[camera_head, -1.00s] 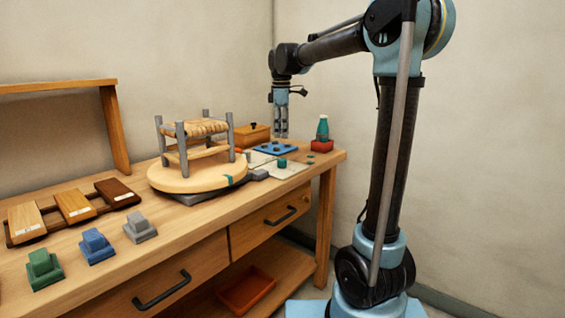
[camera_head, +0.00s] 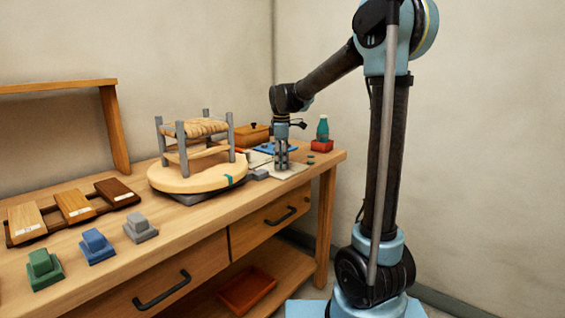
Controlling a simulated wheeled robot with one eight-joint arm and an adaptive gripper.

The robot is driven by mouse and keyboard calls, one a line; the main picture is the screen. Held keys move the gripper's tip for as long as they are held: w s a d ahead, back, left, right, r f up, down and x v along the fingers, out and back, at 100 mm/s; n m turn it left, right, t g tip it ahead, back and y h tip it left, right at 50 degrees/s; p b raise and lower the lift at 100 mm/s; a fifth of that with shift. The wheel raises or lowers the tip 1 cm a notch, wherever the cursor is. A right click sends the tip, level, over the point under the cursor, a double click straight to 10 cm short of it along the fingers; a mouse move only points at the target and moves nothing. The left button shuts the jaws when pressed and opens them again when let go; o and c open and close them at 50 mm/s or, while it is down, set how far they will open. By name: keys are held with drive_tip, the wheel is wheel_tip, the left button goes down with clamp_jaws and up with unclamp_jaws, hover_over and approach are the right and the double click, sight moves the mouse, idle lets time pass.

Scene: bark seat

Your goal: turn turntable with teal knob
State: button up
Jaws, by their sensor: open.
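A round wooden turntable (camera_head: 185,184) lies on the workbench, with a small teal mark (camera_head: 229,177) on its front right rim. A small grey-legged stool with a woven seat (camera_head: 205,128) stands on it. My gripper (camera_head: 281,165) points down over the pale plate (camera_head: 296,171) to the right of the turntable. The teal knob seen on that plate earlier is hidden behind or between my fingers. I cannot tell whether they touch it. The gripper is open.
A teal bottle (camera_head: 323,128) on a red block stands right of my gripper. A blue tray (camera_head: 262,148) and a wooden box (camera_head: 251,134) lie behind. A grey block (camera_head: 258,174) sits between turntable and plate. Sample boards and coloured blocks (camera_head: 95,246) fill the bench's left.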

drive_tip(key=c, duration=1.1)
drive_tip(key=shift+o, duration=0.3)
drive_tip(key=shift+d, duration=0.15)
